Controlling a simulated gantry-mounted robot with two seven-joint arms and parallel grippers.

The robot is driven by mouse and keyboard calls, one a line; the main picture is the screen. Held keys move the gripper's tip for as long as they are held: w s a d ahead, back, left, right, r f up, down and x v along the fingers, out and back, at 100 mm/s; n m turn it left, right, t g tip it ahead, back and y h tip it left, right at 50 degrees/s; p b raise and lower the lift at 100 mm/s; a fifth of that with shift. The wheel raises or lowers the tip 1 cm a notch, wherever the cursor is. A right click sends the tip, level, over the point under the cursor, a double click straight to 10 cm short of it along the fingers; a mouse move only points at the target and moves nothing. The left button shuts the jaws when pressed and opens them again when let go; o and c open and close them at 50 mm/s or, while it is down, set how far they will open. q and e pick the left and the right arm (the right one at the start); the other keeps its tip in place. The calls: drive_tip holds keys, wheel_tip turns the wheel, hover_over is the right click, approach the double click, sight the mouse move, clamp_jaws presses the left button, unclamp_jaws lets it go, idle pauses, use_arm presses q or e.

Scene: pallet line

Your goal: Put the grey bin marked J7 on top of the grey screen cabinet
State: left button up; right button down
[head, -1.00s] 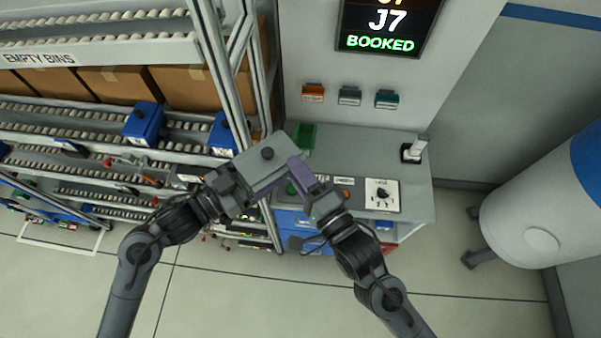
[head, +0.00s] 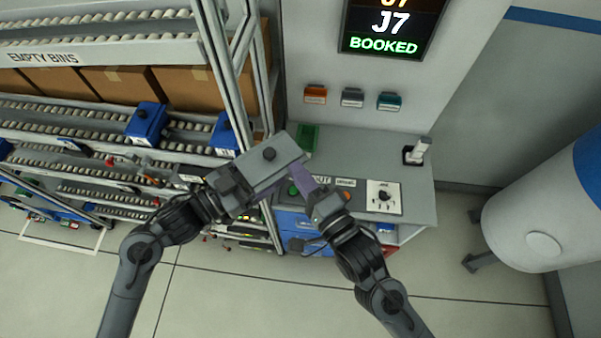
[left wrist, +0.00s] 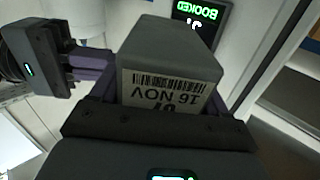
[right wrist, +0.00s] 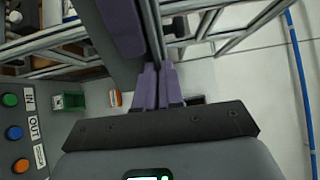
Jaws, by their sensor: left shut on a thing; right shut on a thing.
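The grey bin (head: 268,158) is held up in front of the counter in the head view. Its label with J7, "16 NOV" and a barcode faces the left wrist camera (left wrist: 163,90). My left gripper (head: 252,180) is shut on the bin. My right gripper (head: 304,180) meets the bin from the right, and its purple fingers are close together on its edge in the right wrist view (right wrist: 160,85). The exact grip is partly hidden. A lit screen (head: 388,28) reading "J7 BOOKED" is on an upright grey panel (head: 440,85); the panel's top is out of view.
A grey counter (head: 350,150) with buttons and a dial (head: 383,195) lies below the screen. Roller racks (head: 100,145) with blue bins and cartons stand at left, with metal posts (head: 228,75) near the held bin. A white tank (head: 545,205) stands at right. The foreground floor is clear.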

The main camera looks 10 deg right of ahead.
use_arm(q)
drive_tip(key=shift+a+f, duration=0.1)
drive_tip(key=shift+f, duration=0.4)
drive_tip(key=o, duration=1.6)
drive_tip(key=shift+r, duration=0.2)
drive_tip(key=shift+c, duration=0.2)
drive_tip(key=shift+r, duration=0.1)
